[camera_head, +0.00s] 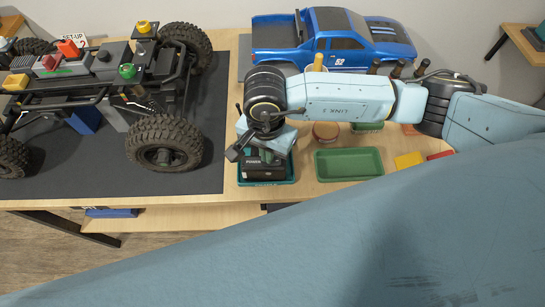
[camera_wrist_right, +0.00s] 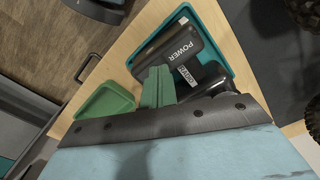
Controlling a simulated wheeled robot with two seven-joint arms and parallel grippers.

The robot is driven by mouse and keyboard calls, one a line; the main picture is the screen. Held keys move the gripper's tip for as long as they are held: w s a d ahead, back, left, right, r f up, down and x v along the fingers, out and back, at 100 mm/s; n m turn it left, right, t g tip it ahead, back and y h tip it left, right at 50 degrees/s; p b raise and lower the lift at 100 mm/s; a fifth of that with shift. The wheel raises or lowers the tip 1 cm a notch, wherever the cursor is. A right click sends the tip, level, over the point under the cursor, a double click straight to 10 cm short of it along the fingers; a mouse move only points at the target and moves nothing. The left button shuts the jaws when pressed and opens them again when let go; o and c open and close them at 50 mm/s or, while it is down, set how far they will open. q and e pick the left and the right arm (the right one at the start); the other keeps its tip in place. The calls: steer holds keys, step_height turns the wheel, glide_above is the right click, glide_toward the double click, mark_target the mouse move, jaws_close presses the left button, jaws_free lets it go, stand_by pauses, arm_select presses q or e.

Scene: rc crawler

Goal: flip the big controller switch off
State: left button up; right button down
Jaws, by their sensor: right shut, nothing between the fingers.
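A black controller box (camera_head: 264,166) marked POWER sits in a teal tray (camera_head: 268,183) on the wooden table, right of the dark mat. I cannot make out the switch's position. My left gripper is not in view.
A crawler chassis (camera_head: 110,95) with big black tires stands on the dark mat (camera_head: 80,180). A blue truck body (camera_head: 330,42) lies behind my right arm. A green tray (camera_head: 348,164), a round reddish container (camera_head: 326,132) and a yellow piece (camera_head: 408,160) are to the right.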

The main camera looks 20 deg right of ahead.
step_height(320, 180, up, 7)
steer(key=p, duration=0.3)
steer(key=shift+f, duration=0.2)
stand_by(0.6)
